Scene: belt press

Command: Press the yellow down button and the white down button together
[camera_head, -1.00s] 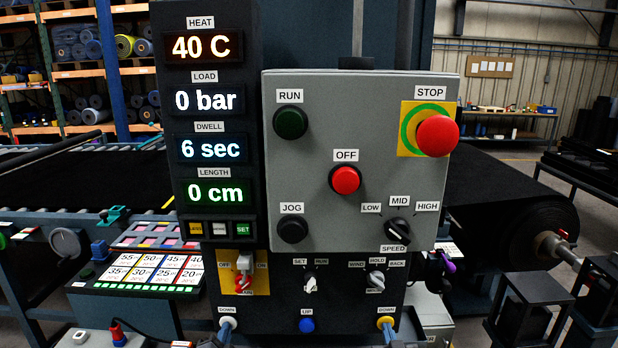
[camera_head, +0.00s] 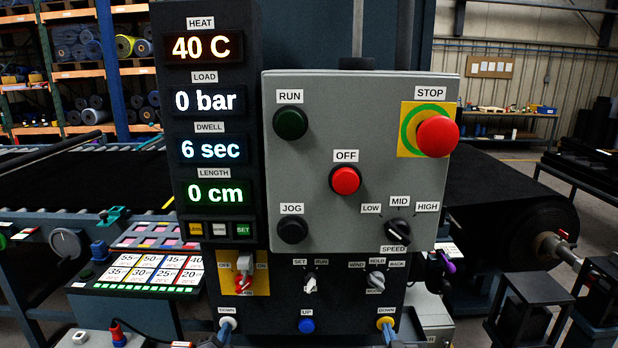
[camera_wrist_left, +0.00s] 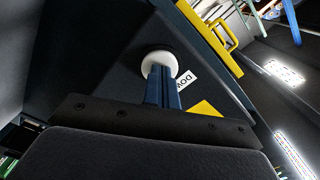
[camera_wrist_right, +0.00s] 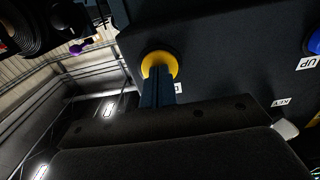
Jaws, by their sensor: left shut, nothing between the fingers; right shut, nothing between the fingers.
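The white down button (camera_head: 228,323) is at the lower left of the dark control panel, below a DOWN label. My left gripper (camera_head: 222,334) is shut and empty, its tips at the white button. In the left wrist view the shut fingers (camera_wrist_left: 161,82) reach the face of the white button (camera_wrist_left: 158,62); they appear to touch it. The yellow down button (camera_head: 386,322) is at the lower right of the panel. My right gripper (camera_head: 389,333) is shut and empty at it. In the right wrist view its fingers (camera_wrist_right: 158,82) overlap the yellow button (camera_wrist_right: 159,63), apparently touching.
A blue UP button (camera_head: 306,326) sits between the two down buttons. Above are selector switches and a red switch on a yellow plate (camera_head: 237,284). The grey box (camera_head: 361,220) carries RUN, JOG, OFF and a red STOP button (camera_head: 438,137). Displays (camera_head: 205,100) stand at left.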

